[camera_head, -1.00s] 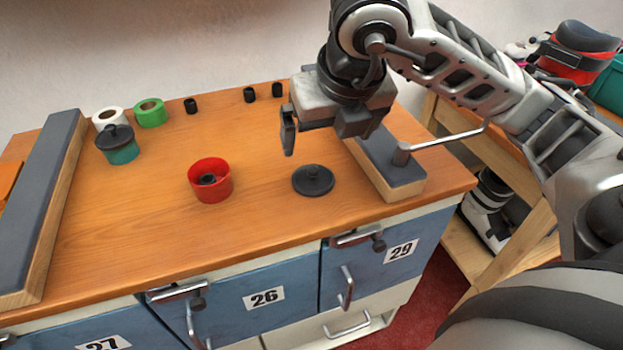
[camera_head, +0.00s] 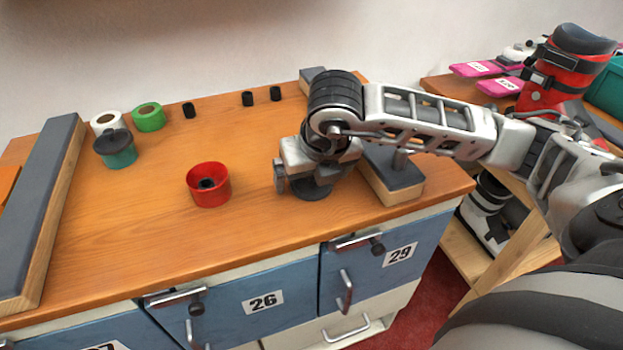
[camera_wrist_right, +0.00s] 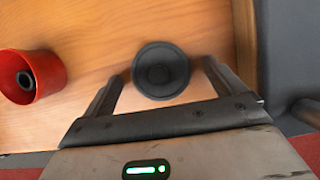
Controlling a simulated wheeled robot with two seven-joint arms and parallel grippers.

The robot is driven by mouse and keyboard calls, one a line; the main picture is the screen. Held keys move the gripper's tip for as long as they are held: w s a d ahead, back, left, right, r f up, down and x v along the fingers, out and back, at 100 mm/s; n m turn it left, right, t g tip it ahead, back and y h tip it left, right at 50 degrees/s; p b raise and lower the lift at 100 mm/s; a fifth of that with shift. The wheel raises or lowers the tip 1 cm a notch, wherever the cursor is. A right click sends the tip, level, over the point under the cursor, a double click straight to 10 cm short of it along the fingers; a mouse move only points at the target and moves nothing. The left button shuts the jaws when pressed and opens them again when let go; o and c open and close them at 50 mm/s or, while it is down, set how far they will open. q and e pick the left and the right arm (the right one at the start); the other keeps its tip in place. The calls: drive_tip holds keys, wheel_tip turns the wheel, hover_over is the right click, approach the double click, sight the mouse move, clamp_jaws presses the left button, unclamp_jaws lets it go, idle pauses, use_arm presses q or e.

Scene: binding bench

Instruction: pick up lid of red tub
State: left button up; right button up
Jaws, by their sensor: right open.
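The dark grey lid (camera_head: 312,190) lies on the bench right of the red tub, mostly hidden under my right gripper in the head view. In the right wrist view the round lid (camera_wrist_right: 160,70) with its knob shows whole. My right gripper (camera_wrist_right: 160,78) is open, with one finger on each side of the lid's near part; I cannot tell whether they touch it. In the head view the right gripper (camera_head: 296,186) is pointed down over the lid. The red tub (camera_head: 209,185) stands open with a small black piece inside. My left gripper is not in view.
A teal tub with a dark lid (camera_head: 116,148), white and green tape rolls (camera_head: 148,116) and small black cylinders (camera_head: 248,99) stand at the back. A grey-topped block (camera_head: 394,176) is close right of my gripper. The bench middle is clear.

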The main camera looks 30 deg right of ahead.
drive_tip(key=c, duration=1)
